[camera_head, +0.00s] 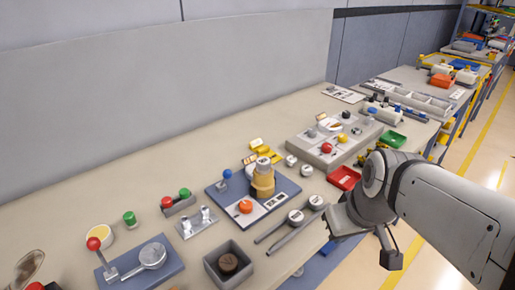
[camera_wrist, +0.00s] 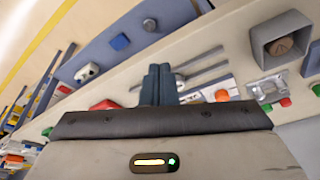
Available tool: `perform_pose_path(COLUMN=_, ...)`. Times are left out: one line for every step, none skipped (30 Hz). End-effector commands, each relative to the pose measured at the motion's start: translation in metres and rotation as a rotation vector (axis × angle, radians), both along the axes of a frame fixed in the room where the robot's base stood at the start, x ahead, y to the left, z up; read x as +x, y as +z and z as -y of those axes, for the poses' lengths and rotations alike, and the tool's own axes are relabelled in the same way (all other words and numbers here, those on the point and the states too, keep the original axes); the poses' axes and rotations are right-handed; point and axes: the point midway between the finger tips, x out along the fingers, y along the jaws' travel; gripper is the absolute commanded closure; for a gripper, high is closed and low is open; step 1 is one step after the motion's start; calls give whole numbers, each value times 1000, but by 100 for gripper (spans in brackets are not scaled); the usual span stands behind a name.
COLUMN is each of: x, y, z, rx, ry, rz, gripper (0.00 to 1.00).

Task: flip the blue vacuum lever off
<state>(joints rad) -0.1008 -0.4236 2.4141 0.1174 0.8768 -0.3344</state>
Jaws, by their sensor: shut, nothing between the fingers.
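The blue vacuum lever shows as a small blue knob (camera_head: 227,174) on a short stem at the back left of a dark blue plate (camera_head: 222,198). The plate also carries an orange button (camera_head: 245,206) and a tan stacked cylinder (camera_head: 263,182). My gripper (camera_head: 340,222) is over the table's front edge, to the right of the plate and well apart from the lever. In the wrist view its two dark fingers (camera_wrist: 158,84) are together with nothing between them. I cannot make out the lever in the wrist view; my gripper body covers much of the lower part.
Two round-headed gauges with rods (camera_head: 296,217) lie between the plate and my gripper. A grey box with a brown cap (camera_head: 228,263) stands at the front. A red-knobbed lever (camera_head: 94,244) is at the left. A red tray (camera_head: 344,178) lies behind my gripper.

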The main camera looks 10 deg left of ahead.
Motion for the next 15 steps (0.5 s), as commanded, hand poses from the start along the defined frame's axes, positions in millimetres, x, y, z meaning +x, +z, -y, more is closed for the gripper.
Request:
perform_pose_path(x=12, y=-5, z=-16, rx=10, ry=120, rz=29, gripper=100)
perform_pose_path(x=18, y=-4, z=-25, rx=14, ry=198, rz=50, gripper=100)
perform_pose_path(x=27, y=-2, z=-38, rx=19, ry=301, rz=81, gripper=100)
perform_pose_path(x=33, y=0, z=-48, rx=23, ry=380, rz=107, gripper=100)
perform_pose_path(x=39, y=2, z=-58, rx=26, ry=455, rz=134, gripper=100)
perform_pose_path(x=46, y=4, z=-72, rx=27, ry=558, rz=172, gripper=100)
perform_pose_path(x=52, y=7, z=-82, rx=29, ry=632, rz=203, gripper=100)
perform_pose_path(x=57, y=8, z=-92, rx=29, ry=704, rz=233, gripper=100)
perform_pose_path(x=63, y=12, z=-105, rx=28, ry=797, rz=277, gripper=100)
perform_pose_path(x=67, y=14, z=-115, rx=26, ry=863, rz=308, gripper=100)
perform_pose_path(x=71, y=16, z=-124, rx=23, ry=925, rz=341, gripper=100)
perform_pose_path(x=75, y=19, z=-135, rx=18, ry=1001, rz=383, gripper=100)
perform_pose_path(x=78, y=21, z=-143, rx=15, ry=1054, rz=411, gripper=100)
perform_pose_path(x=81, y=24, z=-150, rx=11, ry=1102, rz=440, gripper=100)
perform_pose_path(x=84, y=26, z=-159, rx=6, ry=1158, rz=474, gripper=100)
